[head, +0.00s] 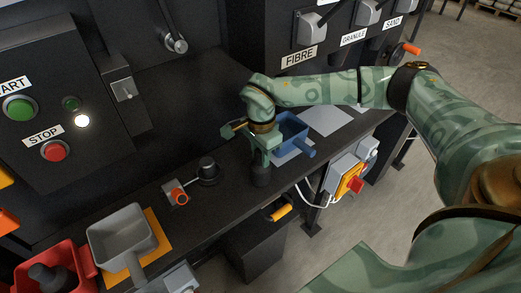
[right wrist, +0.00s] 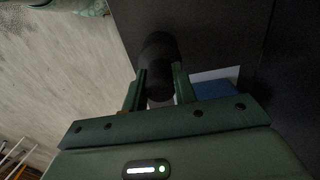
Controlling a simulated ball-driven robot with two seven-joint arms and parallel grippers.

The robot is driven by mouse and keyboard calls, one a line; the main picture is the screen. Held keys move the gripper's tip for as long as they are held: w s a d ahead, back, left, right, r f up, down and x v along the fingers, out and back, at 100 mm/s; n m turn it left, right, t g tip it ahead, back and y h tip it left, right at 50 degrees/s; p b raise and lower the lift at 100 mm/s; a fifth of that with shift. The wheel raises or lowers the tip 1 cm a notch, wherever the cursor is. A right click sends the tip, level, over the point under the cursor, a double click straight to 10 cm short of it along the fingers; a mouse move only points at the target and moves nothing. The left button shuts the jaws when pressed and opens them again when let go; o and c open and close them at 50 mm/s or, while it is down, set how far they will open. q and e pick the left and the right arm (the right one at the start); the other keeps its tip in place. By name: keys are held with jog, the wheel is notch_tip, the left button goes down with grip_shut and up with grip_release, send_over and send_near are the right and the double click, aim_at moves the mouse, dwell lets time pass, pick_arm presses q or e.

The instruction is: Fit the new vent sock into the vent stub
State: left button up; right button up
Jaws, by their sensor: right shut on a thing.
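My right gripper (head: 262,158) points down over the bench, shut on a black cylinder that looks like the new vent sock (head: 261,177). In the right wrist view the sock (right wrist: 158,60) sits between the two fingers. It looks upright near the bench's front edge; I cannot tell whether its lower end touches the bench. A short black fitting on a round base (head: 208,170), probably the vent stub, stands on the bench to the left of the gripper, apart from the sock. My left gripper is not in view.
A blue scoop-like tray (head: 290,128) lies just right of the gripper. An orange-knobbed valve (head: 177,194) stands left of the black fitting. A grey tray (head: 120,238) and a red bin (head: 82,258) holding a black piece are at lower left. A panel with buttons (head: 54,151) rises behind.

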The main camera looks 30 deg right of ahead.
jog(key=shift+f, duration=0.2)
jog(key=o, duration=1.1)
jog(key=shift+r, duration=0.1)
notch_tip(320, 180, up, 16)
jog(key=p, duration=0.2)
